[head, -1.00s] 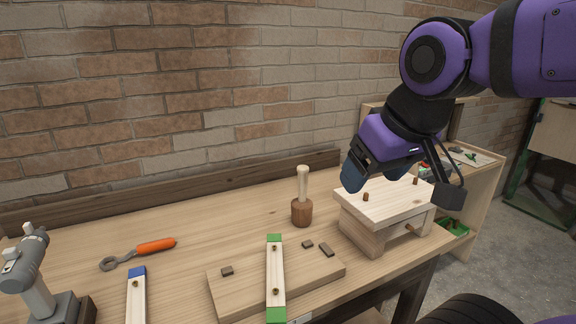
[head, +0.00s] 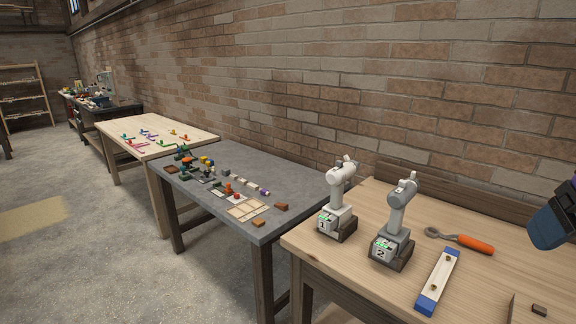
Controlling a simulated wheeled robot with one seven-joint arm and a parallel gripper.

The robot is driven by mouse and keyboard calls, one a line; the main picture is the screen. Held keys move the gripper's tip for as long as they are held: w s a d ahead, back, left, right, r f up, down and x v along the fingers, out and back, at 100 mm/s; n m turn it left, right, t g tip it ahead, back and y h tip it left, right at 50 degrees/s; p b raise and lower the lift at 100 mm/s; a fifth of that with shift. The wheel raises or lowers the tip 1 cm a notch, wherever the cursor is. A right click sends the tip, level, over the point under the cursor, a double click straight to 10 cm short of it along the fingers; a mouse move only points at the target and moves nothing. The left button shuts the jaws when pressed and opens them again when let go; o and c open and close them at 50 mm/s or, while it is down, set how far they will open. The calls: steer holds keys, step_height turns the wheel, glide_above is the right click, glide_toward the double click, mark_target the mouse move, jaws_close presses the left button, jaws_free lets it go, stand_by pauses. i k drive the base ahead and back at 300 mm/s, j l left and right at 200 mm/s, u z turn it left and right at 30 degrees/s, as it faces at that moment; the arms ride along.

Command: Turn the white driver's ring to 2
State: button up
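A white driver (head: 336,186) stands upright in a dark base with a display reading 1, on the wooden bench near its left end. A grey driver (head: 397,209) stands to its right in a similar base reading 2. The ring on the white driver is too small to make out, and so is its setting. My gripper (head: 549,229) shows only partly at the right edge, above the bench and well apart from both drivers. Its dark blue finger end is visible, but not whether it is open or shut.
Right of the drivers lie an orange-handled wrench (head: 462,241) and a white strip with blue ends (head: 438,281). A grey table (head: 290,178) with small parts stands to the left. Open floor (head: 110,265) lies in front of the tables.

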mark_target(346, 157)
steer(key=u, duration=0.2)
steer(key=i+j+z, duration=0.15)
steer(key=i+j, duration=0.2)
steer(key=i+j+z, duration=0.2)
steer(key=j, duration=0.35)
steer(key=i, duration=0.1)
